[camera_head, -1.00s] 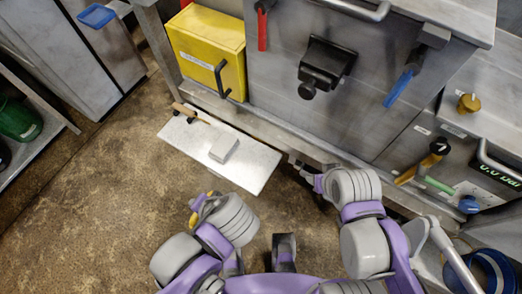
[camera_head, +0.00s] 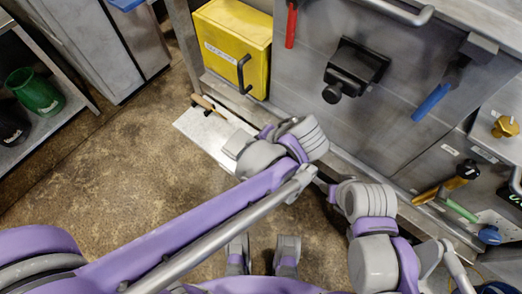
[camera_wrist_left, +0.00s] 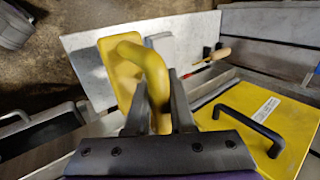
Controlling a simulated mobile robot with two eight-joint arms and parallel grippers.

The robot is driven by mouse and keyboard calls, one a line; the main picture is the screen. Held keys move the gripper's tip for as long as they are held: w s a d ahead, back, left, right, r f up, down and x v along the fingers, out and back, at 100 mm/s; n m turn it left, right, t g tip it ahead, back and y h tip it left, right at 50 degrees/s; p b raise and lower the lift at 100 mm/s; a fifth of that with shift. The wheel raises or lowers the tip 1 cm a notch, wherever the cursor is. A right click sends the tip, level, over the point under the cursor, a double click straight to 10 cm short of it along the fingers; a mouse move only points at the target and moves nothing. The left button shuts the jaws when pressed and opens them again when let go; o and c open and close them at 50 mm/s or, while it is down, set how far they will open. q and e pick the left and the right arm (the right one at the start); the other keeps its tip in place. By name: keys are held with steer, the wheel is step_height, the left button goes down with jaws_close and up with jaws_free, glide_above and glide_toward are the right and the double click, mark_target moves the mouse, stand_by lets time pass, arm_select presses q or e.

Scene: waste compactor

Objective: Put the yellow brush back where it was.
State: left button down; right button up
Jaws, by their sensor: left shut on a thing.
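The yellow brush (camera_wrist_left: 118,72) shows in the left wrist view, its curved yellow handle between the fingers of my left gripper (camera_wrist_left: 160,85), which is shut on it. The brush overlaps the white board (camera_wrist_left: 88,42) in that view; whether it touches the board I cannot tell. In the head view my left arm reaches to the middle and hides the brush, the left gripper and much of the board (camera_head: 198,126). My right gripper (camera_head: 334,190) is low by the bench's front edge, partly hidden behind its wrist; its jaws cannot be made out.
A wooden-handled tool (camera_head: 208,105) lies on the board's back end. A yellow box (camera_head: 232,42) with a black handle stands behind. The steel machine front (camera_head: 300,85) borders the back. A green bin (camera_head: 35,92) stands on the left shelf. Brown floor is open at left.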

arm_select(q)
steer(key=shift+w+d, duration=0.6)
steer(key=shift+w, duration=0.2)
step_height(320, 180, down, 2)
steer(key=shift+f+b, duration=0.25)
steer(key=shift+b, duration=0.05)
step_height(320, 180, down, 4)
steer(key=shift+f+b, duration=0.15)
steer(key=shift+b, duration=0.3)
steer(key=shift+w+d+f, duration=0.1)
steer(key=shift+f, duration=0.1)
steer(key=shift+f, duration=0.15)
steer(key=c, duration=0.8)
jaws_free()
